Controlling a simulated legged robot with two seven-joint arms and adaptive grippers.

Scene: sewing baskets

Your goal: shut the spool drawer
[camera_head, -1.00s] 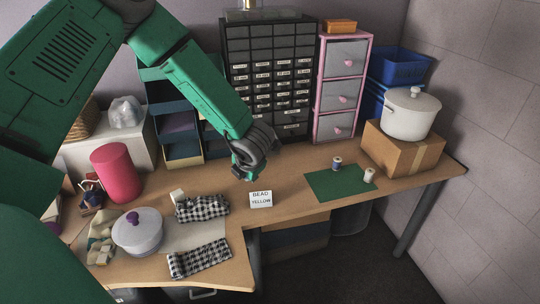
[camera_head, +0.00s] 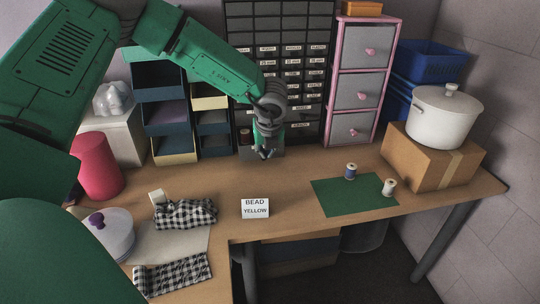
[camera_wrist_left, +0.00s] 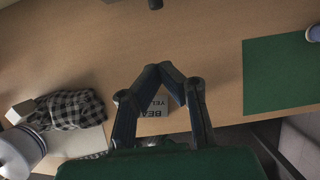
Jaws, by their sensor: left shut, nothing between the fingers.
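A drawer low at the left of the black cabinet (camera_head: 310,70) seems to stand out from it, its grey front (camera_head: 277,153) partly behind my left gripper. A small reddish spool-like thing (camera_head: 245,135) shows beside the gripper there; how far the drawer is out is hard to tell. My left gripper (camera_head: 264,155) is shut and empty, pointing down in front of this drawer. I cannot tell whether it touches the front. In the left wrist view its fingers (camera_wrist_left: 165,68) meet at the tips above the bare table, and the drawer does not show. My right gripper is out of view.
A green mat (camera_head: 345,200) with two spools lies to the right. A pink cabinet (camera_head: 331,90) stands beside the black one, and blue stacked bins (camera_head: 166,115) to the left.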

